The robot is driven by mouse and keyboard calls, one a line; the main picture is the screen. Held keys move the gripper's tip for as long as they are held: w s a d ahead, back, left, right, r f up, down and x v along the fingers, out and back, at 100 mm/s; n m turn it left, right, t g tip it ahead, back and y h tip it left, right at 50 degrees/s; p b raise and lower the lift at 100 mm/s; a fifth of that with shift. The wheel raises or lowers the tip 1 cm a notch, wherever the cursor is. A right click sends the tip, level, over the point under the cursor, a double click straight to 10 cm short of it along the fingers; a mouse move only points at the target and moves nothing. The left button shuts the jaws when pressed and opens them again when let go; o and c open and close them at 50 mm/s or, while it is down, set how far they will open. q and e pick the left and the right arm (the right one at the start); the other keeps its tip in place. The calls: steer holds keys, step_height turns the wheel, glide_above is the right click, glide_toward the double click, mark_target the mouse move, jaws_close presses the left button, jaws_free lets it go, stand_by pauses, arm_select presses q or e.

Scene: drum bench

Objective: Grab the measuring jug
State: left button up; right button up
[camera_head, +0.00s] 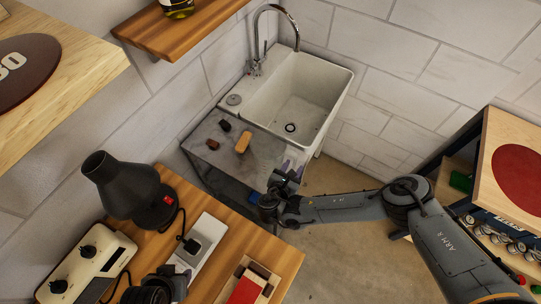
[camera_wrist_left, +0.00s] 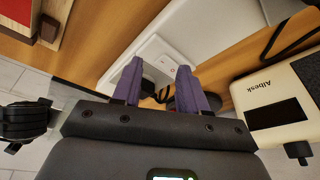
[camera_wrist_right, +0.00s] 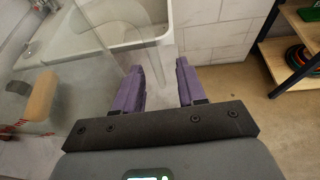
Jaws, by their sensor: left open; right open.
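A see-through vessel with red marks, which looks like the measuring jug (camera_wrist_right: 95,60), fills the left of the right wrist view. In the head view it is too faint to pick out clearly. My right gripper (camera_head: 292,161) is open beside the grey stand at the sink; its purple fingers also show in the right wrist view (camera_wrist_right: 158,82). The left finger overlaps the clear wall, but I cannot tell whether the wall lies between the fingers. My left gripper (camera_wrist_left: 158,80) is open and empty over the wooden bench, near a white device.
The white sink (camera_head: 300,95) stands behind the grey stand (camera_head: 222,158), which carries a tan brush (camera_head: 243,142) and small dark blocks. A black lamp (camera_head: 120,185) and cream meter (camera_head: 85,265) occupy the bench. Shelving (camera_head: 515,150) stands at right; the floor between is clear.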

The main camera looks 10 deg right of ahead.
steer(key=shift+w, duration=0.1)
jaws_close()
steer(key=shift+r, duration=0.15)
stand_by(0.4)
